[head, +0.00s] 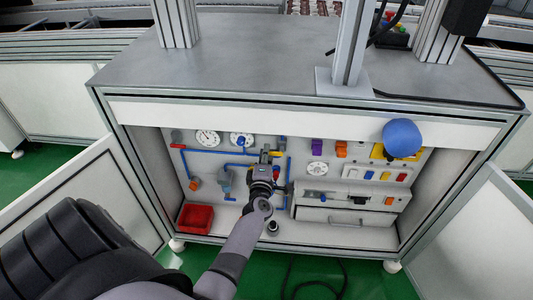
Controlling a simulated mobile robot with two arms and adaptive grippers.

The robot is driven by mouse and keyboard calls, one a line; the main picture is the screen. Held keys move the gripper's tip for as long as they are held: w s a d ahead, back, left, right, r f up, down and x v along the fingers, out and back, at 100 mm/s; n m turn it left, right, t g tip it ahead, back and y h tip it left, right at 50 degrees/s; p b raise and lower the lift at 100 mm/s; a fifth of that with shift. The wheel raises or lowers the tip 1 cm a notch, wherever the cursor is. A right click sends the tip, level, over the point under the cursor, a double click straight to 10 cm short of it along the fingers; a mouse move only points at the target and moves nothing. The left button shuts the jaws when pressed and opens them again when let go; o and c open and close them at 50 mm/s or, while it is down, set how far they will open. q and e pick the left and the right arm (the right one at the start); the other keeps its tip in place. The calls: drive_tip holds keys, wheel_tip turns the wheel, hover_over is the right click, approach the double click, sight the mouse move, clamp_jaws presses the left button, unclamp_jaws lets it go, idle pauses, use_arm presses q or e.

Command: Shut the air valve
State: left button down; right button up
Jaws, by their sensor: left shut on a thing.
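My left gripper (265,160) reaches into the open cabinet, against the back panel with the blue air pipes (205,151). It is shut on a small part there, which I take to be the air valve. The gripper hides most of that part, so the handle's angle cannot be read. A yellow bit (276,153) shows beside the fingertips. Two round gauges (208,138) sit on the panel to the upper left of the gripper. My right gripper is not in view.
A red bin (195,219) stands on the cabinet floor at left. A grey drawer unit (345,216) is at right, below a row of coloured switches (385,176). A blue rounded object (402,137) is at the upper right. Open doors (75,195) flank the cabinet.

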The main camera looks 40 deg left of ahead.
use_arm(q)
drive_tip(key=c, duration=1.6)
unclamp_jaws()
drive_tip(key=v, duration=0.7)
drive_tip(key=shift+s, duration=0.25)
drive_tip(key=shift+d, duration=0.15)
